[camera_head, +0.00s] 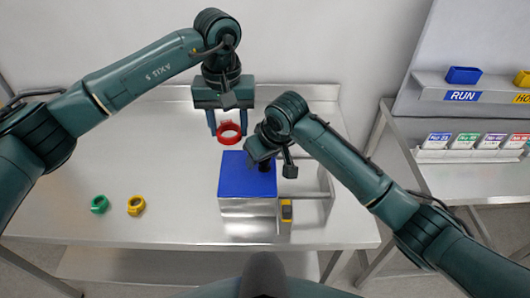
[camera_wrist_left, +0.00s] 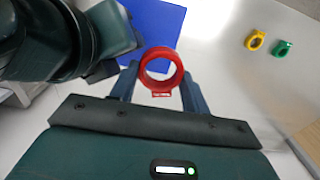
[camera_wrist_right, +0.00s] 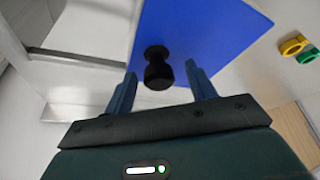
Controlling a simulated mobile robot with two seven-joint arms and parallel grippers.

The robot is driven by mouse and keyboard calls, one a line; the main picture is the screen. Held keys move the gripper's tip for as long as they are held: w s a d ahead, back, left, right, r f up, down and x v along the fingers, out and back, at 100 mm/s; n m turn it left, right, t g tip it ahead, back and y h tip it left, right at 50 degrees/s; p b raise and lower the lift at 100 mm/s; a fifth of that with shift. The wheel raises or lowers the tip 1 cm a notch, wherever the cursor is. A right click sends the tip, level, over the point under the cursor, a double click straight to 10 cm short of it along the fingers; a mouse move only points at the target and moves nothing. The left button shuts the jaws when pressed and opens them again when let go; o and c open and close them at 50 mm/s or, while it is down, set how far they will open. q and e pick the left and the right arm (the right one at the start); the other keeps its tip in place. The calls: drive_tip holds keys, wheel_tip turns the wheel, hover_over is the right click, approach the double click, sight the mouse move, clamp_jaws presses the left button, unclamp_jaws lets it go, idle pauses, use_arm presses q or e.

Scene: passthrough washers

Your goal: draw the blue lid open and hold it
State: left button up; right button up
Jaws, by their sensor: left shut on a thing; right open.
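The blue lid (camera_head: 240,178) covers the top of a metal box (camera_head: 248,212) on the table, and it looks closed. In the right wrist view the lid (camera_wrist_right: 205,32) carries a black knob (camera_wrist_right: 158,68). My right gripper (camera_wrist_right: 160,80) is open, with its fingers on either side of the knob, apart from it. In the head view my right gripper (camera_head: 270,160) is over the lid's right part. My left gripper (camera_head: 229,130) is shut on a red ring (camera_head: 229,133), held in the air behind the lid. The ring also shows in the left wrist view (camera_wrist_left: 161,70).
A green ring (camera_head: 99,204) and a yellow ring (camera_head: 136,206) lie on the table at left. A metal frame with rails (camera_head: 318,195) and a yellow-black device (camera_head: 287,211) stand right of the box. A side bench (camera_head: 470,172) holds labelled bins.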

drive_tip(key=c, duration=1.2)
drive_tip(key=shift+o, duration=0.2)
drive_tip(key=d, duration=1.1)
drive_tip(key=shift+d, duration=0.2)
